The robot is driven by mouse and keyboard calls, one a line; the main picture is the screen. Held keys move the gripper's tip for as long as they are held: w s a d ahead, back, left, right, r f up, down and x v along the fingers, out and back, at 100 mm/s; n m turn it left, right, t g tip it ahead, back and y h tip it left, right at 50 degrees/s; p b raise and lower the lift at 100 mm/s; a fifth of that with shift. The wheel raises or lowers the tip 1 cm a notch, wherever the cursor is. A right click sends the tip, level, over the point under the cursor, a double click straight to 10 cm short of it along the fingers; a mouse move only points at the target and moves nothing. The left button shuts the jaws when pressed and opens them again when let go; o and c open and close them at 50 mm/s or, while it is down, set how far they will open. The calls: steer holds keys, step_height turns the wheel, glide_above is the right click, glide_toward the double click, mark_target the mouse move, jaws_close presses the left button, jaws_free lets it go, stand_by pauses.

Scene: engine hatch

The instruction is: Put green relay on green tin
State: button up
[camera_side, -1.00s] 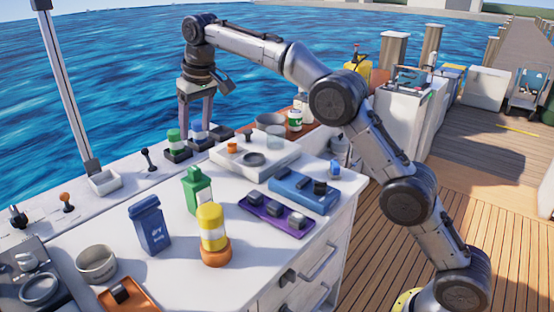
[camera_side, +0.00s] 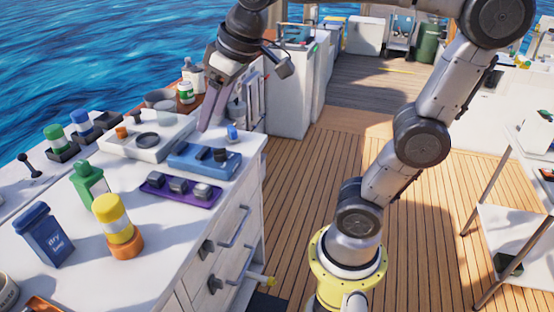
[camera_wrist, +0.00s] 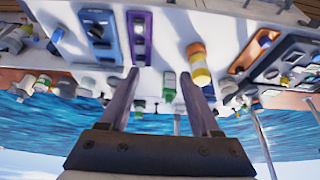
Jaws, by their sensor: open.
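A green can-like container (camera_side: 90,183) with a narrow top stands upright at the counter's middle left, likely the green tin. It also shows in the wrist view (camera_wrist: 168,85). My gripper (camera_side: 213,122) is open and empty, pointing down over the counter's right back part, near the blue tray and well right of both green things. Its fingers also show in the wrist view (camera_wrist: 160,76).
A blue tray (camera_side: 188,158), a purple tray (camera_side: 157,190) with grey blocks and a white tray (camera_side: 172,147) lie on the counter. A yellow-and-orange bottle (camera_side: 117,228) and a blue bin (camera_side: 44,235) stand in front. A green-and-white can (camera_side: 185,92) stands behind.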

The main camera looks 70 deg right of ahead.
steer(key=s+f, duration=0.9)
steer(key=s, duration=0.2)
steer(key=shift+s+d+t, duration=0.3)
steer(key=shift+d, duration=0.1)
